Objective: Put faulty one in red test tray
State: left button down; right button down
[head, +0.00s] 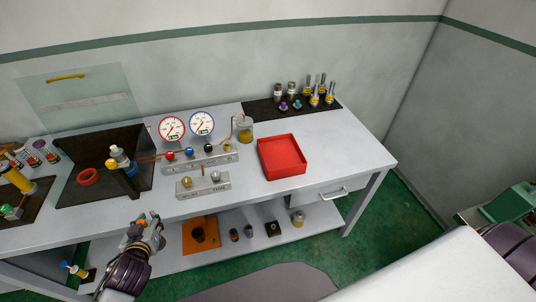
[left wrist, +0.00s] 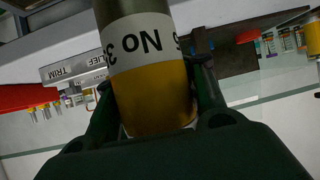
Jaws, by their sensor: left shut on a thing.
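The red test tray (head: 283,170) sits empty on the bench, right of centre. My left gripper (head: 138,232) is low in front of the bench's front edge, left of and apart from the tray. In the left wrist view the gripper (left wrist: 155,85) is shut on a cylinder (left wrist: 150,98) with a yellow body, a white band reading "No 3" and a metallic end. The cylinder is hard to make out in the head view.
Two gauges (head: 186,126) and a manifold with coloured knobs (head: 200,158) stand mid-bench. A labelled block (head: 203,187) is in front, a glass jar (head: 245,131) beside the tray. Several metal-topped cylinders stand on a dark mat (head: 262,114) at back right. A lower shelf (head: 215,258) holds small items.

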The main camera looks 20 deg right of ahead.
aim_at(274, 156)
jog(key=l, duration=0.45)
jog(key=i+l+z, duration=0.1)
jog(key=l, duration=0.35)
jog(key=i+l, duration=0.1)
jog(key=l, duration=0.35)
